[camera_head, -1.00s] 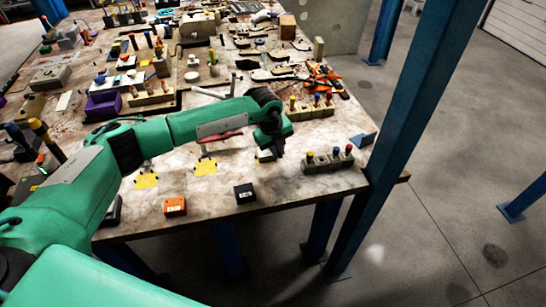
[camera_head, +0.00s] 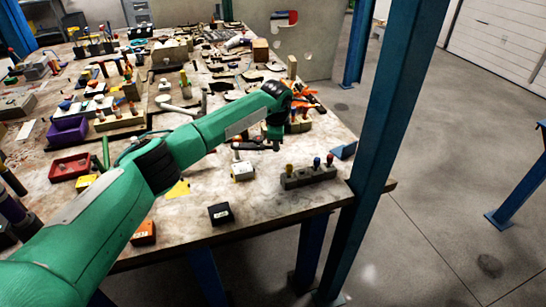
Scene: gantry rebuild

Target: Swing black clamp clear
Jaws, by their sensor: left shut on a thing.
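My left gripper (camera_head: 275,147) points down near the right side of the table, just above and right of a small white block (camera_head: 242,172). It is shut on a thin dark bar, which looks like the black clamp (camera_head: 252,146). The bar reaches left from the fingertips, over or just behind the white block. It is too small to tell whether it touches the block. My right gripper is not in view.
A grey rack with coloured knobs (camera_head: 309,177) stands right of the block. A black box (camera_head: 221,214) and an orange box (camera_head: 143,232) sit near the front edge. A blue post (camera_head: 385,130) rises by the table's right corner. A red tray (camera_head: 70,167) lies left of my arm.

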